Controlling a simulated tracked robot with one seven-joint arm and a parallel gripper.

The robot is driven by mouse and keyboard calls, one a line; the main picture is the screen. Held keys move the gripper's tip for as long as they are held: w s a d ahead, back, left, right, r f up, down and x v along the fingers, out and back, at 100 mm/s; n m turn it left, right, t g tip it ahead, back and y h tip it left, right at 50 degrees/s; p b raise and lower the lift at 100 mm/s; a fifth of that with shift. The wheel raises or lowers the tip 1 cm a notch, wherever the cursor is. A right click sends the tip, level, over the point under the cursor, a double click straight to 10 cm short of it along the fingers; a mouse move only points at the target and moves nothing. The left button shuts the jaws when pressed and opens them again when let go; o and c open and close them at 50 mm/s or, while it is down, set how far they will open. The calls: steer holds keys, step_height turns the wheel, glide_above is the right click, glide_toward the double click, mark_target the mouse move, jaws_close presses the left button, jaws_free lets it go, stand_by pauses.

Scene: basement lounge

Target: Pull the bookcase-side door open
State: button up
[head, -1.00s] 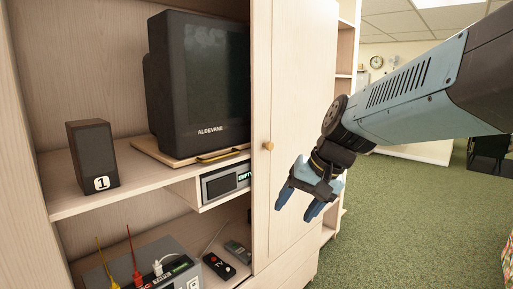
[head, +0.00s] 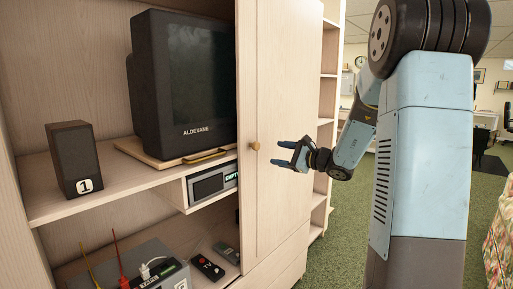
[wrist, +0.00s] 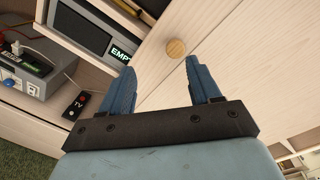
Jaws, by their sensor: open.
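The bookcase-side door (head: 275,110) is a pale wood panel on the right of the cabinet, next to the bookcase. It covers the cabinet's right part, and its left edge lies beside the television. Its round wooden knob (head: 255,146) sits near that left edge; it also shows in the wrist view (wrist: 176,48), just beyond and between my fingertips. My gripper (head: 278,153) is open and empty, with its blue fingers pointing at the knob from the right. In the wrist view, my gripper (wrist: 160,66) straddles the line to the knob without visibly touching it.
The television (head: 187,80) stands on a wooden board in the open left part. A speaker (head: 74,158) is on the same shelf. A display box (head: 210,184) and remotes (head: 207,267) are below. The bookcase (head: 328,110) stands right of the door. Green carpet (head: 335,240) is clear there.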

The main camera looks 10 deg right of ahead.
mark_target(258, 146)
steer(key=shift+m+t+h, duration=0.3)
steer(key=shift+m+t, duration=0.3)
steer(key=x, duration=0.4)
steer(key=w+d+x, duration=0.1)
steer(key=x, duration=0.4)
steer(key=d+x, duration=0.1)
steer(key=x, duration=0.3)
steer(key=shift+w+a+f, duration=0.15)
steer(key=shift+w+a, duration=0.1)
steer(key=shift+w, duration=0.25)
jaws_close()
